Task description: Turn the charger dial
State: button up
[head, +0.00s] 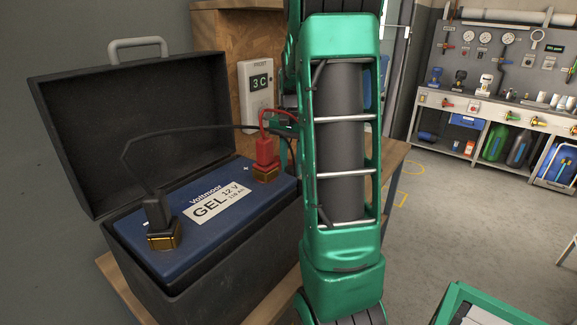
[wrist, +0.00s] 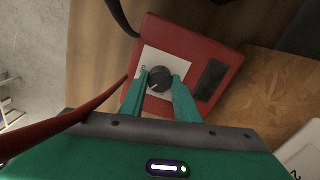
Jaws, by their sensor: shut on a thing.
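The charger (wrist: 194,39) is a red box in the wrist view, with a white label plate and a dark rectangular window. Its dial (wrist: 159,79) is a round black knob with a pale pointer mark, on the white plate. My gripper (wrist: 160,82) has its green fingers on either side of the dial and is shut on it. In the head view my green arm stands in front of the charger and hides it, the dial and my gripper.
A blue gel battery (head: 262,193) sits in an open black case (head: 75,140), with red (head: 265,160) and black (head: 157,212) clamps and cables. A red cable (wrist: 70,122) crosses the wrist view at left. A white display unit (head: 257,90) reads "3 C".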

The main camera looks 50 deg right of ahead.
jog(key=m, duration=0.5)
jog(key=shift+w+a, duration=0.1)
jog(key=shift+w, duration=0.05)
jog(key=m, duration=0.6)
jog(key=shift+w+r, duration=0.1)
jog(key=shift+m, duration=0.3)
jog(key=o, duration=0.9)
jog(key=shift+o, duration=0.7)
